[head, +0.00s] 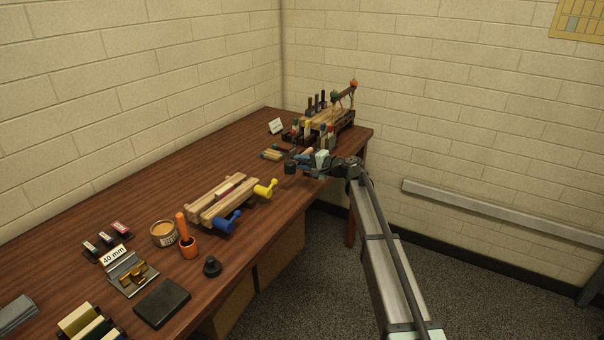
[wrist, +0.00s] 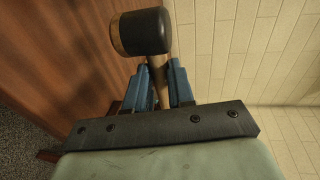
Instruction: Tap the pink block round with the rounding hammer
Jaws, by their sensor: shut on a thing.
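My gripper (head: 305,159) is shut on the handle of the rounding hammer (wrist: 143,33), with its blue fingers on both sides of the wooden handle in the wrist view. The hammer has a dark cylindrical head with a tan face; it also shows in the head view (head: 290,168), held over the table near its right edge. The pink block (head: 228,189) is a narrow pink strip between the two wooden jaws of a clamp (head: 213,208), left of the hammer and apart from it. Most of the block is hidden by the jaws.
The clamp has a blue handle (head: 228,222) and a yellow handle (head: 266,188) at its front. A wooden rack (head: 325,122) with several tools stands at the far end.

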